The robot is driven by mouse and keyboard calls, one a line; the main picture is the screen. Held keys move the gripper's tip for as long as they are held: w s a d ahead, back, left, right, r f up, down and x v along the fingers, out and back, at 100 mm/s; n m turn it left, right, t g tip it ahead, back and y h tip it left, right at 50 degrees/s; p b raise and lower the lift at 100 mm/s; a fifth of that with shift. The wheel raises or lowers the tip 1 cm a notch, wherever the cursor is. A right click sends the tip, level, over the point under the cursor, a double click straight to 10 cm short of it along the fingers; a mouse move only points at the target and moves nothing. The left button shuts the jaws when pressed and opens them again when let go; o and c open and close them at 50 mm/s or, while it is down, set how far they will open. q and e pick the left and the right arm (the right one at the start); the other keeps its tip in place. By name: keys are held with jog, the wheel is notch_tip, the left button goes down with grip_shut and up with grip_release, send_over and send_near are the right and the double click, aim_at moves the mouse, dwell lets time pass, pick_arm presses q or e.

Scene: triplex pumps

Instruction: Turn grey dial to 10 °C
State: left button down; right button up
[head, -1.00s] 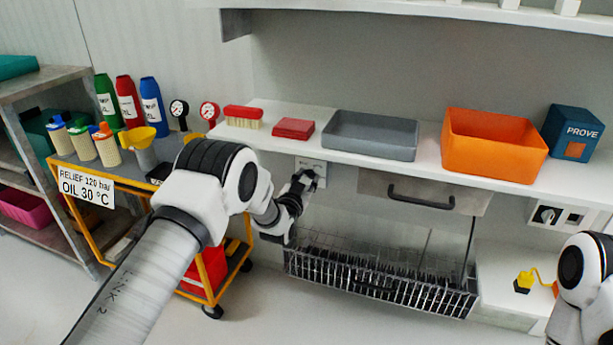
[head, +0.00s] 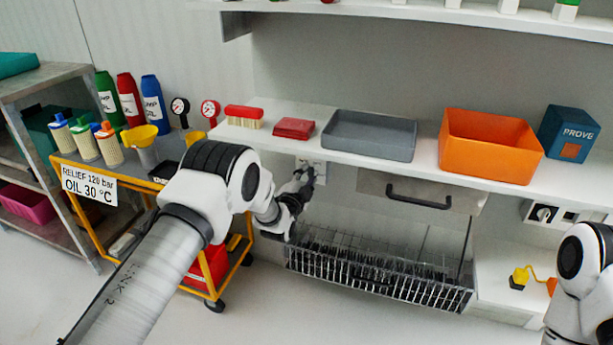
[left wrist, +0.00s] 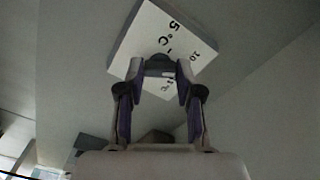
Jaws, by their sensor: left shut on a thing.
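The dial's white panel (head: 318,168) is on the wall under the shelf, mostly behind my left gripper in the head view. In the left wrist view the white panel (left wrist: 150,28) appears tilted, with "5 °C" and another, partly legible mark. The grey dial (left wrist: 159,66) sits at the panel between my fingertips. My left gripper (head: 308,178) is shut on the dial; its two fingers also show in the left wrist view (left wrist: 160,78). The dial's pointer and exact setting cannot be made out. My right arm shows at the right edge, its gripper out of view.
A shelf (head: 260,141) above the gripper holds a brush, red box, grey tray (head: 368,135) and orange bin (head: 490,146). A yellow trolley (head: 150,205) with a sign reading "OIL 30 °C" stands left.

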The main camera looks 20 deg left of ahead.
dwell(0.3)
pick_arm(q)
jog(key=c, duration=0.8)
grip_release()
jog(key=shift+o, duration=0.2)
jog(key=s, duration=1.2)
jog(key=shift+a, duration=0.2)
